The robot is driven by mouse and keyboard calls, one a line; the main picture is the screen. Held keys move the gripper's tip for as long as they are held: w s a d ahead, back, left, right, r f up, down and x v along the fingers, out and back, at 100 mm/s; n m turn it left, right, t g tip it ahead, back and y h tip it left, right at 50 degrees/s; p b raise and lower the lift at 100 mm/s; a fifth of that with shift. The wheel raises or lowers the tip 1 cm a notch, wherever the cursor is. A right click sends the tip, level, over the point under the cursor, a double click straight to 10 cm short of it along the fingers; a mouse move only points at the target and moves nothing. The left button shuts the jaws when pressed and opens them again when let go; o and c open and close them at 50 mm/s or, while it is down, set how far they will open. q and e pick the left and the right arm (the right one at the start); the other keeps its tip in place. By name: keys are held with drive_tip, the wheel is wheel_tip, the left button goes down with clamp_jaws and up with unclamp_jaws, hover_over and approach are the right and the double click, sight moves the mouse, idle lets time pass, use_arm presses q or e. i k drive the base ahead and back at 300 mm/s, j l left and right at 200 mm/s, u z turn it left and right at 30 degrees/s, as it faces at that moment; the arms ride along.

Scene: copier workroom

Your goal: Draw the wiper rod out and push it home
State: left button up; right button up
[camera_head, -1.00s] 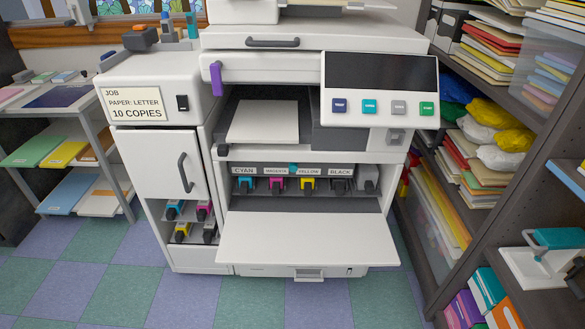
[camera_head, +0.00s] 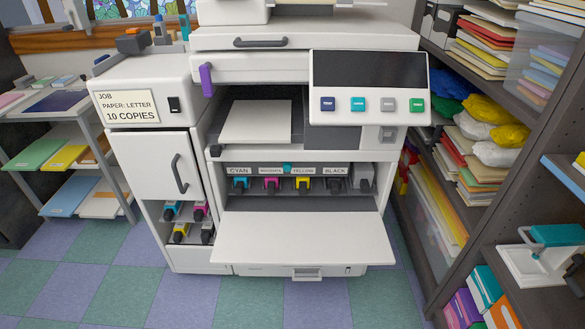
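The copier (camera_head: 255,256) stands ahead with its front flap (camera_head: 300,236) folded down. Inside the open bay is a row of toner cartridges with labels such as CYAN (camera_head: 239,171) and BLACK (camera_head: 336,170). A small teal knob (camera_head: 287,168) sits in the label strip between the magenta and yellow labels. It may be the end of the wiper rod, but I cannot tell for sure. No drawn-out rod shows. A grey block (camera_head: 362,177) sits at the bay's right end. Neither of my grippers is in view.
A side cabinet (camera_head: 150,165) at the left has a closed door and spare cartridges (camera_head: 180,233) below. A purple lever (camera_head: 206,79) and the control panel (camera_head: 369,88) are above the bay. Shelves (camera_head: 440,220) stand close on the right. The floor in front is clear.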

sight(287, 167)
drive_tip(key=i+j, duration=0.4)
drive_tip(key=i, duration=0.2)
drive_tip(key=i+j, duration=0.4)
drive_tip(key=i, duration=0.15)
drive_tip(key=i+j, duration=0.4)
drive_tip(key=i, duration=0.2)
drive_tip(key=l+z, duration=0.05)
